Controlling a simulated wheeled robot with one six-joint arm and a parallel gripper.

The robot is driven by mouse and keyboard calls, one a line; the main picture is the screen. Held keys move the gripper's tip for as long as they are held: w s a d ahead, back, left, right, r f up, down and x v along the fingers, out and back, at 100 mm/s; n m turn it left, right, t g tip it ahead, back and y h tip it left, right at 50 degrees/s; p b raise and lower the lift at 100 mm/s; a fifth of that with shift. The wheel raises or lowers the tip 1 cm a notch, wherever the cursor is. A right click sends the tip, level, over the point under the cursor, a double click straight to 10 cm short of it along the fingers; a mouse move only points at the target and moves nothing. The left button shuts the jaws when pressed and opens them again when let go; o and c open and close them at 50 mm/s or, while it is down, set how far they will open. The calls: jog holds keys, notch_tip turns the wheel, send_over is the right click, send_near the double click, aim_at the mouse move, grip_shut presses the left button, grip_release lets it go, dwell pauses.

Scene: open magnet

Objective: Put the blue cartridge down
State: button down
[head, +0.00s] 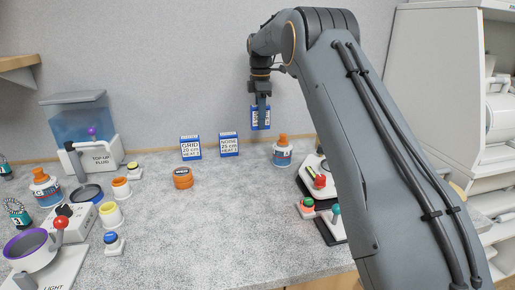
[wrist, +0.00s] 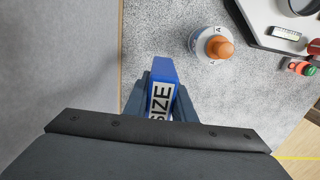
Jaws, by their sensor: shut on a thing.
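The blue cartridge (head: 261,118) hangs from my gripper (head: 262,99), above the back of the counter near the wall. In the wrist view the cartridge (wrist: 162,86) sits between the two fingers of my gripper (wrist: 160,95), with a white label reading "SIZE" partly hidden. My gripper is shut on it. Two other blue cartridges stand upright on the counter at the back, one labelled "GRID" (head: 190,149) and one labelled "NOISE" (head: 229,146). They are to the left of the held one and apart from each other.
A bottle with an orange cap (head: 282,153) stands right of the held cartridge, and also shows in the wrist view (wrist: 211,43). A device with a red knob (head: 319,181) stands at right. The grey speckled counter (head: 220,225) is clear in the middle.

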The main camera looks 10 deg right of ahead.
jog(key=shift+w, duration=0.35)
notch_tip(320, 180, down, 10)
jog(key=p, duration=0.3)
jog(key=shift+f, duration=0.15)
jog(key=c, duration=1.5)
grip_release()
notch_tip(320, 180, up, 12)
jog(key=b, duration=0.3)
jog(key=shift+b, duration=0.3)
jog(key=shift+r, duration=0.2)
